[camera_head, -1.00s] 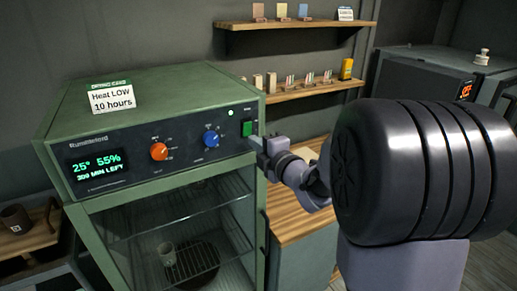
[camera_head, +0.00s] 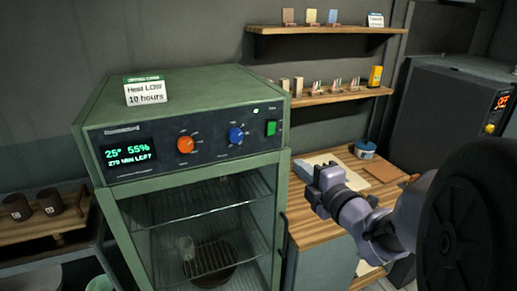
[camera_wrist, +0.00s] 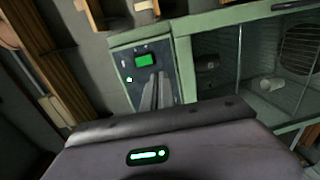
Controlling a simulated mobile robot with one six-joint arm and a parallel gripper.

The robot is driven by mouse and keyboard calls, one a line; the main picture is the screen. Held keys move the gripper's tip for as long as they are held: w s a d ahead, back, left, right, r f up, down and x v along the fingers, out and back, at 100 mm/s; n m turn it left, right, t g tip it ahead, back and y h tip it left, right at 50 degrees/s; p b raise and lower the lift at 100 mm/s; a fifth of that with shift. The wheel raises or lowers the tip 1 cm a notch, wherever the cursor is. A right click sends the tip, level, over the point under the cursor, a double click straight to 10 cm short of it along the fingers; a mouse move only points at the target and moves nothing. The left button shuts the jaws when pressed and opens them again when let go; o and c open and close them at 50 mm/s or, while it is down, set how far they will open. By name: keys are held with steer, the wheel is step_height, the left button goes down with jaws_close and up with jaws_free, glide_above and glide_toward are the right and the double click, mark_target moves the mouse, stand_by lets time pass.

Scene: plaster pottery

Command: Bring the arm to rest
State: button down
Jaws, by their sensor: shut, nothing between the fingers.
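My gripper (camera_head: 312,172) is right of the green drying cabinet (camera_head: 180,90), apart from its front, with the wooden worktop behind it. In the wrist view my gripper's fingers (camera_wrist: 155,92) are together with nothing between them. The cabinet's panel shows in the wrist view with its green switch (camera_wrist: 145,60) and small light. In the head view the display (camera_head: 129,150) reads 25° 55%, and the orange knob (camera_head: 185,144) and blue knob (camera_head: 236,135) are visible.
A wooden worktop (camera_head: 300,219) with a board and a blue-lidded tub (camera_head: 365,149) is on the right. Two wall shelves (camera_head: 320,30) hold small samples. A dark kiln (camera_head: 450,110) stands far right. Dark mugs (camera_head: 48,201) sit on a tray at the left.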

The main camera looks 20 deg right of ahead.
steer(key=s+a+f+m+g+h+b, duration=0.2)
steer(key=s+f+m+g+b, duration=0.1)
steer(key=f+m+b, duration=0.3)
steer(key=s+a+f+m+g+h+b, duration=0.2)
steer(key=s+f+m+b, duration=0.15)
steer(key=m, duration=0.45)
steer(key=s+a+f+m+g+y+b, duration=0.4)
steer(key=s+a+f+m, duration=0.4)
steer(key=s+a+f, duration=0.3)
steer(key=s+a+g+y, duration=0.1)
steer(key=s+a+g, duration=0.1)
steer(key=s+a, duration=0.2)
steer(key=shift+s+a+m+b, duration=0.35)
steer(key=shift+s+a+m, duration=0.05)
